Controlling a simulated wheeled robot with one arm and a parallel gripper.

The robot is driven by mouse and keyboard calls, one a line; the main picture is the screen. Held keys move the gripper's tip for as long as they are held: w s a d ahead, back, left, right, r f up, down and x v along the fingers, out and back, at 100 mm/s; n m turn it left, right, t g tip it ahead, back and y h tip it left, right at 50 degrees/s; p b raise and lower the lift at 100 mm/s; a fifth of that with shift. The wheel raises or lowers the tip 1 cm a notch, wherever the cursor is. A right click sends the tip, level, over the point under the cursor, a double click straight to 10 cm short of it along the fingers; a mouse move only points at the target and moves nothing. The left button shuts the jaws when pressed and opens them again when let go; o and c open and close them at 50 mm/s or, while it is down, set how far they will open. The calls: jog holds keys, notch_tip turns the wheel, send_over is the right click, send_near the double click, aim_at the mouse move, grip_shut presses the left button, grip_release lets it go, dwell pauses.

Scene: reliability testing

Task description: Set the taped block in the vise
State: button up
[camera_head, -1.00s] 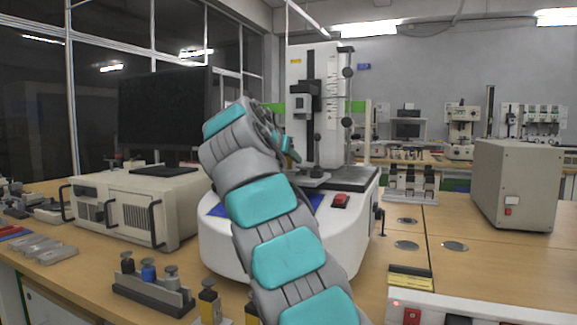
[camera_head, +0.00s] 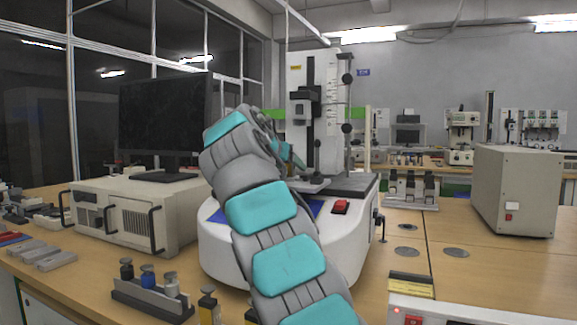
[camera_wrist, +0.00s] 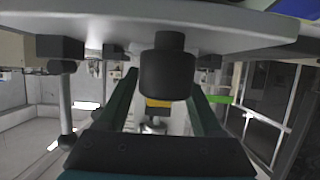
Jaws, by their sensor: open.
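My gripper (camera_wrist: 162,84) is open; its two dark teal fingers reach forward in the wrist view, which is upside down. A dark cylindrical piece (camera_wrist: 167,72) shows between and in front of the fingers; I cannot tell whether it touches them. A yellow band (camera_wrist: 157,103) shows just behind it, over a silver part; I cannot tell whether this is the taped block. In the head view my arm hides most of the gripper, near the column of the white test machine (camera_head: 360,240). I cannot make out the vise for certain.
A black-and-yellow piece (camera_head: 208,306) stands at the bench front, beside a grey rack with knobbed pieces (camera_head: 150,295). A beige instrument (camera_head: 135,215) and monitor (camera_head: 165,115) stand left. A beige box (camera_head: 515,190) stands right.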

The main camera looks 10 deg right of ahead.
jog(key=v, duration=1.2)
dwell(0.8)
